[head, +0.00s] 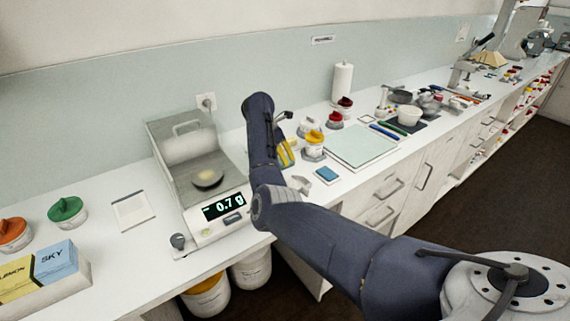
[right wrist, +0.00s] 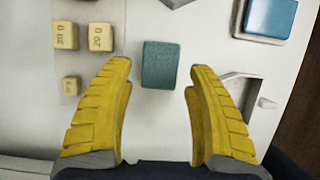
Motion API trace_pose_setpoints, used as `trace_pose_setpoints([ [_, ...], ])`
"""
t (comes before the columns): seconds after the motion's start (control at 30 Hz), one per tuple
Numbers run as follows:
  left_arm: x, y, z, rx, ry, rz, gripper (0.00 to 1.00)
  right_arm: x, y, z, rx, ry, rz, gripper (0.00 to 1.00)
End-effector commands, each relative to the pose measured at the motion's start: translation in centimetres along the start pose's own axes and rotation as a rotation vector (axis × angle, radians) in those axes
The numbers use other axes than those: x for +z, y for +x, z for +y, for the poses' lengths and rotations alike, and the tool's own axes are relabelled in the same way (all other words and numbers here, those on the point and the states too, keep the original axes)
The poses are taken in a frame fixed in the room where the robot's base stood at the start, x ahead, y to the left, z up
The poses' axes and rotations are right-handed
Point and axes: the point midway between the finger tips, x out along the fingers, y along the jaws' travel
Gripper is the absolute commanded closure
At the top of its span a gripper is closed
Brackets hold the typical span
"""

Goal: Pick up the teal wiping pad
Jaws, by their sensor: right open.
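The teal wiping pad (right wrist: 161,68) lies on the white counter in the right wrist view, a small upright rectangle with a slightly rough surface. My right gripper (right wrist: 158,62) is open, with its two yellow fingers on either side of the pad's near part and a gap on both sides. I cannot tell how high the fingertips are above the counter. In the head view the right gripper (head: 287,153) shows only in part behind my dark arm, and I cannot make out the pad there. My left gripper is not in view.
Several small cream weights (right wrist: 100,37) lie left of the fingers. A blue-topped square tray (right wrist: 270,18) lies at upper right, also in the head view (head: 326,174). A balance (head: 208,196) reading 0.7 g and a yellow-lidded jar (head: 314,150) stand near my arm.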

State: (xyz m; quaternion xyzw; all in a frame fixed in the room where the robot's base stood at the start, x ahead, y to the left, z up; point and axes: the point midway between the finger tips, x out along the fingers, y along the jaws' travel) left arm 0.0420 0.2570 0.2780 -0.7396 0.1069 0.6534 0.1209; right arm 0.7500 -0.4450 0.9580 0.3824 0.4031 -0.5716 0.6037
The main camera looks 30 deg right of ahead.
Motion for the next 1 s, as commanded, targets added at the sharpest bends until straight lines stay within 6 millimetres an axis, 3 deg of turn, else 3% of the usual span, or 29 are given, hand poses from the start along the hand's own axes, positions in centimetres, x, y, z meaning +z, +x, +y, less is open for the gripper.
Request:
trace_pose_setpoints([
  [0.3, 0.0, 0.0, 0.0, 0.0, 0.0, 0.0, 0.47, 0.1, 3.5, -0.1, -0.003, -0.001, -0.001, 0.44],
  [0.67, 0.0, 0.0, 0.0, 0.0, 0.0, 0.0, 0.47, 0.0, 3.8, -0.1, -0.001, 0.0, 0.0, 0.43],
  [0.9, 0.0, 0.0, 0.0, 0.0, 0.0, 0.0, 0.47, 0.0, 3.8, -0.1, -0.001, 0.0, 0.0, 0.71],
  [1.0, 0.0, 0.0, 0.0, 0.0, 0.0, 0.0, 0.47, 0.0, 3.8, -0.1, -0.002, 0.0, 0.0, 0.71],
])
